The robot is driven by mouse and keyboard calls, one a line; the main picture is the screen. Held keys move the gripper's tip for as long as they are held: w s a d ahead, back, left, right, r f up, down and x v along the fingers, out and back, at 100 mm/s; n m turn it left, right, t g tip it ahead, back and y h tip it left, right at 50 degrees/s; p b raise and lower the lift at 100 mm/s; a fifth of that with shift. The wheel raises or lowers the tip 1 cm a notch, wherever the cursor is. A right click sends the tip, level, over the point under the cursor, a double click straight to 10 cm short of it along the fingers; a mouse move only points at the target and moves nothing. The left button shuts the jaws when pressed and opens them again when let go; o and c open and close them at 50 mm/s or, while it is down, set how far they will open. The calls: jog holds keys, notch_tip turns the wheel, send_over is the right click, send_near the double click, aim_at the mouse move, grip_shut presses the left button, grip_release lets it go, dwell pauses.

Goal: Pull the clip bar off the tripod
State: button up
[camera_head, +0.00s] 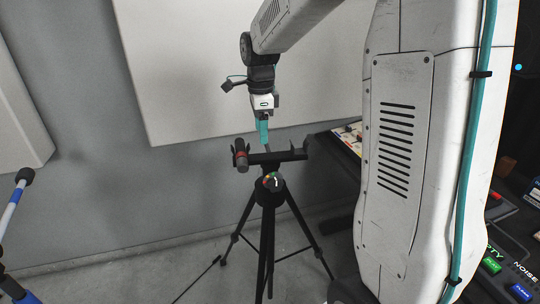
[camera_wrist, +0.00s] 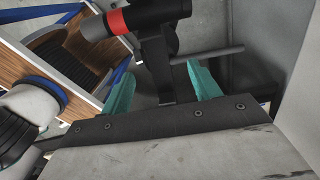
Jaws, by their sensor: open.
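The black tripod (camera_head: 268,225) stands on the floor in the middle of the head view, legs spread. The dark clip bar (camera_head: 270,157) lies across its top, with an upturned clip at each end. A dark cylinder with a red ring (camera_head: 241,155) sits at the bar's left end. My gripper (camera_head: 264,141) points down with teal fingers just above the bar's middle. In the wrist view my gripper (camera_wrist: 160,72) is open, its fingers apart on either side of the bar (camera_wrist: 160,75). The ringed cylinder (camera_wrist: 118,20) shows above. Whether the fingers reach down past the bar is unclear.
A pale wall panel (camera_head: 200,80) is behind the tripod. My white arm column fills the right. A dark table (camera_head: 345,143) is partly hidden behind it. A blue and white pole (camera_head: 12,215) stands at far left. A wooden box (camera_wrist: 75,50) shows in the wrist view.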

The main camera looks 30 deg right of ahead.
aim_at(263, 156)
jog(key=f, duration=0.7)
jog(key=shift+s+f, duration=0.25)
jog(key=shift+f, duration=0.05)
jog(key=c, duration=1.2)
